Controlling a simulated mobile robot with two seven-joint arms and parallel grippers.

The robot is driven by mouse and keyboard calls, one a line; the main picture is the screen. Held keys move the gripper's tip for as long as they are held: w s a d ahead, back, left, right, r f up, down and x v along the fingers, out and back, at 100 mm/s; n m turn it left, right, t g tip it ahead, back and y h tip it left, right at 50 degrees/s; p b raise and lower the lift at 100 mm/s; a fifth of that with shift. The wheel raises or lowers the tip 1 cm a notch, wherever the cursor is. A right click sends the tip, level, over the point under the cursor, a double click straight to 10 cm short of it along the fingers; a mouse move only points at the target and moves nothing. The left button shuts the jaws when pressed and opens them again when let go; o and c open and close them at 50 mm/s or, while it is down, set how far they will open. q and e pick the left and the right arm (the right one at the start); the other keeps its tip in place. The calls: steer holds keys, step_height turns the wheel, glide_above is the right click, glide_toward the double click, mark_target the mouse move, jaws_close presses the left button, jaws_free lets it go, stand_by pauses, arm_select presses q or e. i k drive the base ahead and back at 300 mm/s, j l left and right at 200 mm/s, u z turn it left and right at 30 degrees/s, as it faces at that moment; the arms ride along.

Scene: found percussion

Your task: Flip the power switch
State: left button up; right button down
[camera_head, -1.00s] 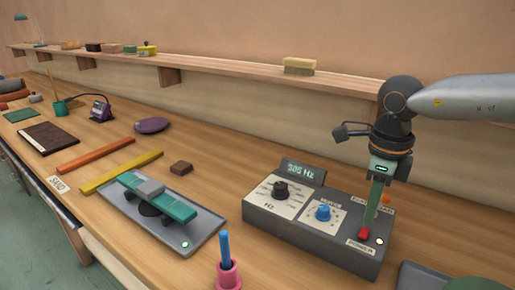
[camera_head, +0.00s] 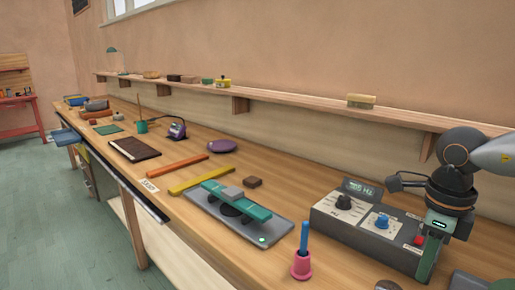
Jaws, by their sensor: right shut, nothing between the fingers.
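The grey control box (camera_head: 365,234) stands on the bench at right, with a black Hz knob (camera_head: 343,202), a blue knob (camera_head: 382,222) and a lit display (camera_head: 362,191). Its red power switch (camera_head: 419,240) is at the right end, partly behind my right gripper (camera_head: 425,277). That gripper is shut and empty, pointing down. Its green fingers pass in front of the box's right end, just right of the switch in the picture; I cannot tell whether they touch the box. The switch's tilt is too small to read. My left gripper is not in view.
A grey tray (camera_head: 279,241) with a teal bar (camera_head: 240,202) and a green light lies left of the box. A pink holder (camera_head: 302,266) with a blue stick stands in front. Orange and yellow strips lie further left. A shelf (camera_head: 300,104) runs along the wall.

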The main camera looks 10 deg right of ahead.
mark_target(418, 240)
steer(key=k+j, duration=0.7)
steer(key=j, duration=0.2)
